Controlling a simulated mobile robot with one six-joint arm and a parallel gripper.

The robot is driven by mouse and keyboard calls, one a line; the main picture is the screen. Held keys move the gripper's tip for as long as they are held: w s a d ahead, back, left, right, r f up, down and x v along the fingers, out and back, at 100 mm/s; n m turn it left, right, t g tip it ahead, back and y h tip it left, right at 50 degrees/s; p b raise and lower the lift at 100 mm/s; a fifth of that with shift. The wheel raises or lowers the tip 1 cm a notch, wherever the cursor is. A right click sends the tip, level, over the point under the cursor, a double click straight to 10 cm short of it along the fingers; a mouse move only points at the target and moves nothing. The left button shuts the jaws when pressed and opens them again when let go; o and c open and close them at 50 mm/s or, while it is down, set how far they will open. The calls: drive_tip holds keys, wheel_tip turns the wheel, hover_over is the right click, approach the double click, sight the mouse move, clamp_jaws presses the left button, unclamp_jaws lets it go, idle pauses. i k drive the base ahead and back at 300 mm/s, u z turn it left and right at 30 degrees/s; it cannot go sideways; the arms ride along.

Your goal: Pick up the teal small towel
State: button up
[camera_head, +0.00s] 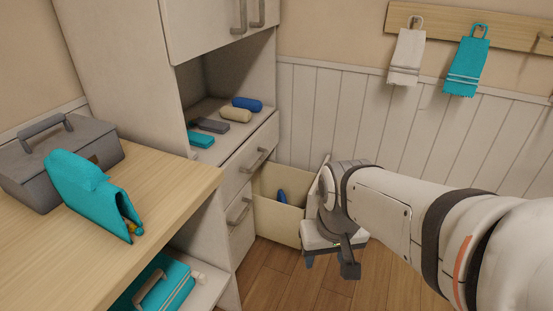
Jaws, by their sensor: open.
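A teal small towel (467,62) with pale stripes hangs by a loop from the wall rail at the upper right. A white towel (406,56) hangs to its left. A folded teal cloth-like item (201,137) also lies at the front of the cabinet niche. My gripper (331,267) is low in the middle of the view, in front of an open drawer and well below the hanging towels. Its dark fingers are apart. I see nothing held, though my arm hides part of the space behind it.
Rolled and folded items sit in the niche. The wooden counter (160,205) at left bears a grey box (60,165) and a teal bag-like item (88,190). Wooden floor is clear.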

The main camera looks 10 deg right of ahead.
sight(85, 189)
drive_tip(key=u, duration=0.85)
drive_tip(key=k, duration=0.85)
drive_tip(key=u, duration=0.45)
drive_tip(key=i, duration=1)
drive_tip(key=u, duration=0.05)
